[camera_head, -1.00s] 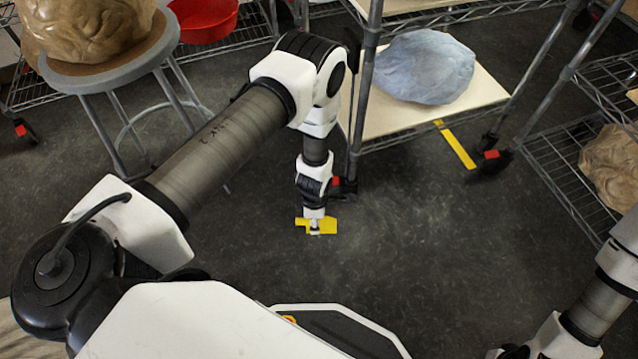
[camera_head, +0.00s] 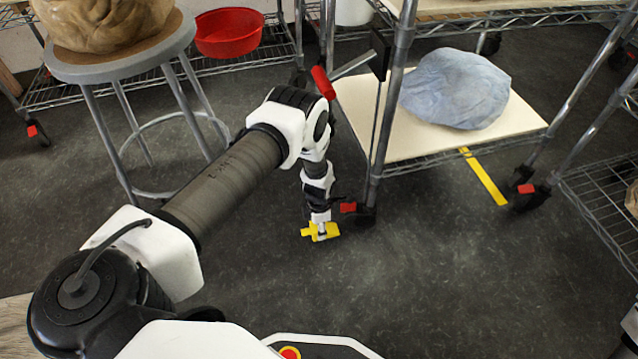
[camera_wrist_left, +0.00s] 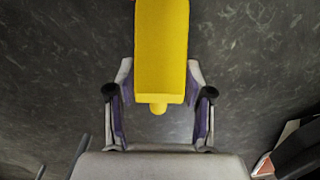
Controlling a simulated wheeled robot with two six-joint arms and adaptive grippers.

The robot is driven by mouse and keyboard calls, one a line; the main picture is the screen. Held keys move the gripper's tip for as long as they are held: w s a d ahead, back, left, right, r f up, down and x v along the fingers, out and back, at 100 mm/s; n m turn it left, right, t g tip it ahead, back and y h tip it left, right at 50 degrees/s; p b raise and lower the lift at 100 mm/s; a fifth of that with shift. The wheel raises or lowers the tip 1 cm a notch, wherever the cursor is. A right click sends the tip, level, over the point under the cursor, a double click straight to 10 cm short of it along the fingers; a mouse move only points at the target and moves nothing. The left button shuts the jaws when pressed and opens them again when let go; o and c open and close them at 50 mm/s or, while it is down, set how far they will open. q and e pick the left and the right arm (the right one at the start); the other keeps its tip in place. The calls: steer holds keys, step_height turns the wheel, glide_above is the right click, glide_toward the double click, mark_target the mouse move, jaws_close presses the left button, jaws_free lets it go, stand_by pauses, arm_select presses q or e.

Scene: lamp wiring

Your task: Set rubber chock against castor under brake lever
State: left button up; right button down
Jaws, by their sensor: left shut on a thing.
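The yellow rubber chock (camera_head: 328,231) is in my left gripper (camera_head: 321,224), just above or on the floor; I cannot tell which. In the left wrist view the chock (camera_wrist_left: 161,50) sits between the two fingers of my left gripper (camera_wrist_left: 160,100). The castor (camera_head: 366,216) is at the foot of the shelf post, right of the chock, with a visible gap. A red brake tab (camera_head: 348,207) sticks out from its left side. A long red-ended lever (camera_head: 323,83) is higher up, left of the post. My right gripper is out of view.
The wire shelf cart (camera_head: 440,158) carries a blue-grey wrapped lump (camera_head: 456,89). A stool (camera_head: 118,70) with a brown lump stands at left, and a red bowl (camera_head: 228,34) behind it. A yellow strip (camera_head: 484,178) lies on the floor. Open dark floor (camera_head: 430,270) lies in front.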

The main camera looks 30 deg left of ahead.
arm_select(q)
steer(key=shift+w+a+f, duration=0.1)
steer(key=shift+w+a, duration=0.15)
steer(key=shift+w, duration=0.15)
steer(key=shift+w+a+f+b, duration=0.2)
steer(key=shift+w+a+b, duration=0.2)
steer(key=shift+b, duration=0.35)
step_height(320, 180, down, 3)
steer(key=shift+s+d+f+b, duration=0.1)
steer(key=shift+d+f+b, duration=0.05)
steer(key=shift+b, duration=1.05)
steer(key=shift+r, duration=0.25)
jaws_close()
steer(key=shift+f, duration=0.2)
steer(key=o, duration=1.3)
jaws_free()
steer(key=shift+o, duration=0.2)
steer(key=shift+r, duration=0.1)
